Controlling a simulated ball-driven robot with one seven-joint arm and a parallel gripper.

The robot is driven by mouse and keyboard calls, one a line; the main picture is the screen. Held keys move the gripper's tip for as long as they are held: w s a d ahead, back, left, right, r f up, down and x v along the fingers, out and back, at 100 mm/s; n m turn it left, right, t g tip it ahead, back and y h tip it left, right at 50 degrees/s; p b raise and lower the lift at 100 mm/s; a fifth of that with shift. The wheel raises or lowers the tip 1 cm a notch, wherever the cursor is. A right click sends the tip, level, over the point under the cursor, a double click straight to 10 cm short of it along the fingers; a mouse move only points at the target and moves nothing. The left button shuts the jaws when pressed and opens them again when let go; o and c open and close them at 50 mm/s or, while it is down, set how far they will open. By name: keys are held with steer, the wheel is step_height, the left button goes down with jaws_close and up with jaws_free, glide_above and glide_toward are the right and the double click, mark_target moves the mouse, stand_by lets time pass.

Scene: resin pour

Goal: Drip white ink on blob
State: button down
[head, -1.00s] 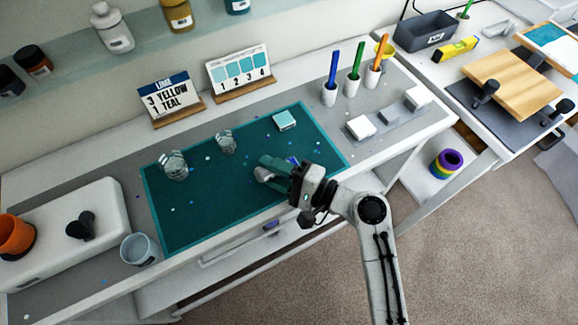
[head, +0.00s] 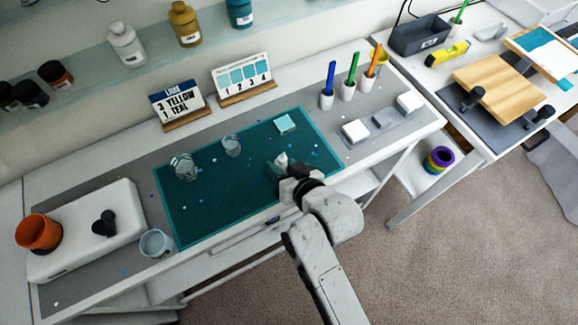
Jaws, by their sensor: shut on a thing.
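My gripper (head: 279,165) is over the right part of the teal mat (head: 205,221). It is shut on a small pale thing (head: 281,159), mostly hidden by the fingers; I cannot tell if it is the white ink. A pale teal square piece (head: 285,123) lies on the mat beyond the gripper. Two clear glass cups, a larger one (head: 184,167) and a smaller one (head: 231,145), stand on the mat to the left. No blob can be made out for sure. Small white and blue specks dot the mat.
Cups with a blue (head: 329,78), green (head: 352,68) and orange pen (head: 371,61) stand behind right. White blocks (head: 355,131) sit right of the mat. A clear cup (head: 156,243) and an orange cup (head: 38,232) are at left. Bottles (head: 126,44) line the shelf.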

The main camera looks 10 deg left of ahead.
steer(key=shift+w+d+f+n+t+h+b, duration=0.1)
steer(key=shift+f+n+t+h+b, duration=0.35)
steer(key=shift+n+t+h+b, duration=0.2)
steer(key=shift+r+n, duration=0.15)
steer(key=shift+n, duration=0.1)
steer(key=shift+r, duration=0.1)
